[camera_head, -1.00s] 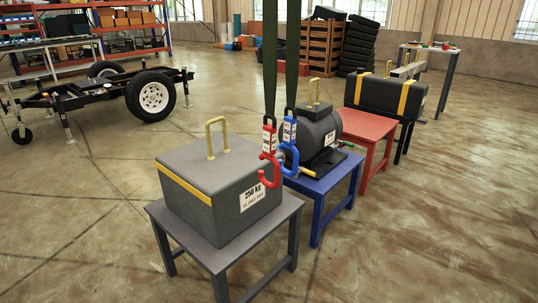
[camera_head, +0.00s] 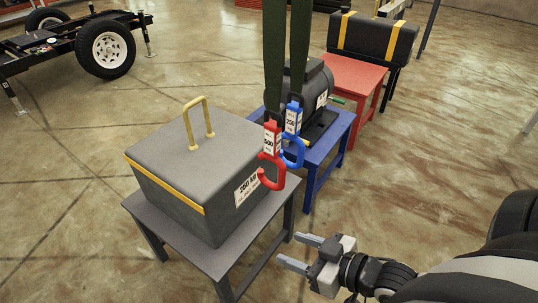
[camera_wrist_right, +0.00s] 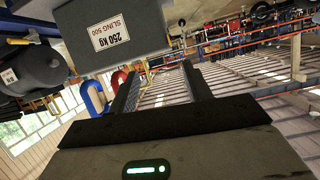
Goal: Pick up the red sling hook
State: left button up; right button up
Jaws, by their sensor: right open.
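The red sling hook (camera_head: 271,158) hangs from a dark green strap in front of the grey 250 kg box, in the head view. The blue sling hook (camera_head: 293,137) hangs close beside it on the right. My right gripper (camera_head: 293,250) is open and empty, below and a little right of the red hook, clear of it. In the right wrist view, part of the red hook (camera_wrist_right: 118,78) shows beyond one finger, with the blue hook (camera_wrist_right: 92,97) to its left. That finger partly hides the red hook. My left gripper is not in view.
The grey box (camera_head: 173,192) with a yellow handle stands on a grey table (camera_head: 245,250). A dark motor (camera_head: 318,85) sits on a blue table (camera_head: 333,148), and a black case (camera_head: 370,42) stands beyond a red table (camera_head: 357,85). Floor around my right arm is clear.

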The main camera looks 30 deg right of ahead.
jog(key=w+d+r+t+y+p, duration=0.2)
jog(key=w+d+r+t+p, duration=0.15)
jog(key=d+r, duration=0.8)
jog(key=n+b, duration=0.1)
jog(key=b, duration=0.3)
send_near(278, 146)
jog(key=x, duration=0.2)
jog(key=f+x, duration=0.1)
jog(key=x, duration=0.2)
jog(key=shift+w+f, duration=0.15)
jog(key=shift+w+a, duration=0.35)
jog(key=shift+w, duration=0.25)
jog(key=shift+r+x, duration=0.15)
jog(key=shift+x, duration=1.05)
jog(key=shift+r+x, duration=0.2)
jog(key=shift+x, duration=1)
grip_shut()
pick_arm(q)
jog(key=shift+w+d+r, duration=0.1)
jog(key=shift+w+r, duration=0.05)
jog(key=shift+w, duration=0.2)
pick_arm(e)
jog(key=shift+w+r+t, duration=0.1)
jog(key=shift+r+t, duration=0.1)
jog(key=shift+t, duration=0.05)
